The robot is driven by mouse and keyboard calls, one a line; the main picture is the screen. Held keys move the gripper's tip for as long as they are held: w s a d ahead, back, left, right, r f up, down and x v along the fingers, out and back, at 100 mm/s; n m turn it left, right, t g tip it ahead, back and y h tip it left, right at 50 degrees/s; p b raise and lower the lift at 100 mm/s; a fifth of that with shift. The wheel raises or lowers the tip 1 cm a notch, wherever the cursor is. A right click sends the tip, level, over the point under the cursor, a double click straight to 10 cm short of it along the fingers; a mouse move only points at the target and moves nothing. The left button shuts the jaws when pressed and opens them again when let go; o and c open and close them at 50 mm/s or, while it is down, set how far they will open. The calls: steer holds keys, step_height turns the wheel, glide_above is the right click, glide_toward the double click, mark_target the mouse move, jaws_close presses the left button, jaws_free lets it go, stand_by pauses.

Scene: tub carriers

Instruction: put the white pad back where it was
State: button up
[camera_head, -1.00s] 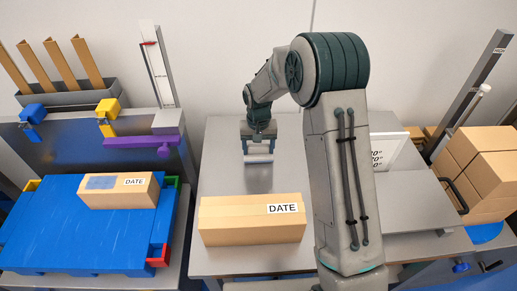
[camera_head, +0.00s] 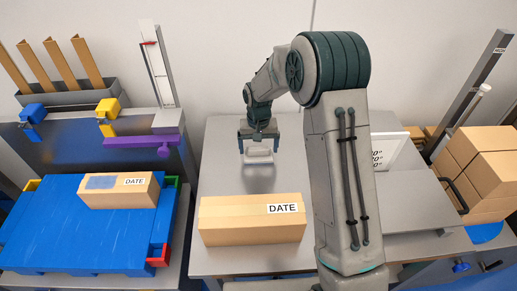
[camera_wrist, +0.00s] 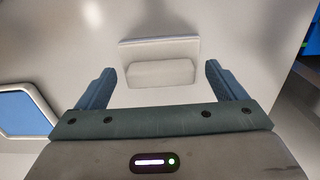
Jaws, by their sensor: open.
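The white pad (camera_head: 258,157) lies on the grey table (camera_head: 215,180), behind the long cardboard box. In the wrist view, the pad (camera_wrist: 160,73) is a pale rounded block with a thin flat strip along its far side. My gripper (camera_head: 259,148) is directly over the pad, pointing down. Its two fingers (camera_wrist: 160,70) are spread wide, one on each side of the pad, with a visible gap to each. Nothing is held. How high the fingertips are above the table is hard to tell.
A long cardboard box (camera_head: 252,229) labelled DATE lies in front of the pad. A smaller box (camera_head: 118,191) sits on the blue pallet (camera_head: 70,235) at left. Stacked boxes (camera_head: 484,170) stand at right. A white sign (camera_head: 390,148) is partly behind my arm.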

mark_target(259, 149)
step_height(259, 149, up, 10)
steer(key=r, duration=0.1)
steer(key=s+d+r+t, duration=0.1)
steer(key=s+d+r, duration=0.3)
steer(key=s, duration=0.3)
steer(key=s+d+r, duration=0.3)
steer(key=s+r, duration=0.1)
steer(key=s, duration=0.2)
steer(key=s+d+t, duration=0.1)
steer(key=s+d, duration=0.3)
steer(key=s, duration=1.1)
steer(key=shift+d+f, duration=0.2)
steer(key=shift+f, duration=0.2)
